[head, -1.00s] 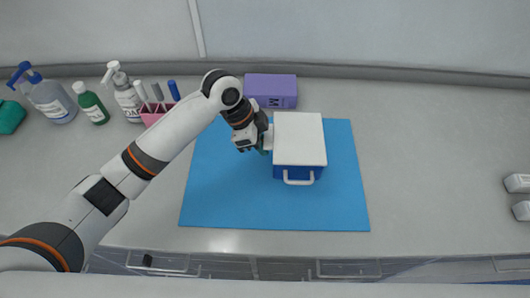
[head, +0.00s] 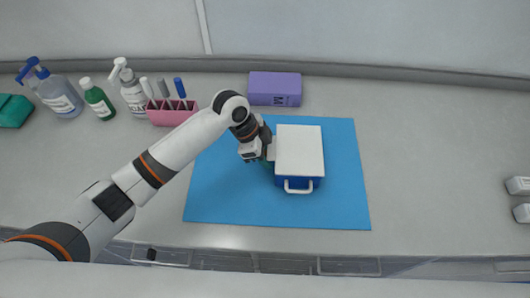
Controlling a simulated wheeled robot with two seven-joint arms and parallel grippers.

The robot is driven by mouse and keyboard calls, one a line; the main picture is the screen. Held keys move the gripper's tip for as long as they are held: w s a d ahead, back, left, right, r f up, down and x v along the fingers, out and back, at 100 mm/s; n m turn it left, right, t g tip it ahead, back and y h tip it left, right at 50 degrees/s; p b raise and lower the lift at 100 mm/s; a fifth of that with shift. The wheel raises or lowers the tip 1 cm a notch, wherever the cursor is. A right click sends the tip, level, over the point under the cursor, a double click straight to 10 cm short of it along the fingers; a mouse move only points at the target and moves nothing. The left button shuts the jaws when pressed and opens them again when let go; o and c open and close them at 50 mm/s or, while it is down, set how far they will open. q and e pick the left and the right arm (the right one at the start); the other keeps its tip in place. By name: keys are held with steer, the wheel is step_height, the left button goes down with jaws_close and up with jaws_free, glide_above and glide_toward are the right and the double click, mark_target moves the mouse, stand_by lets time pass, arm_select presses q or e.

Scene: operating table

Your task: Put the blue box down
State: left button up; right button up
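The blue box (head: 299,183) has a white lid (head: 299,148) and a pale handle on its front. It is upright over the right half of the blue mat (head: 225,205); I cannot tell for sure whether its base touches the mat. My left gripper (head: 267,153) is at the left side of the box, holding it there. Its fingertips are mostly hidden by the hand and the box edge. My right gripper is not in view.
A purple box (head: 275,89) lies behind the mat. A pink holder (head: 170,117) with pens, a soap bottle (head: 132,93), a green bottle (head: 98,101) and a blue-pump bottle (head: 58,95) stand at back left.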

arm_select(q)
steer(key=b+v, duration=0.1)
steer(key=v, duration=1.1)
steer(key=shift+b, duration=0.4)
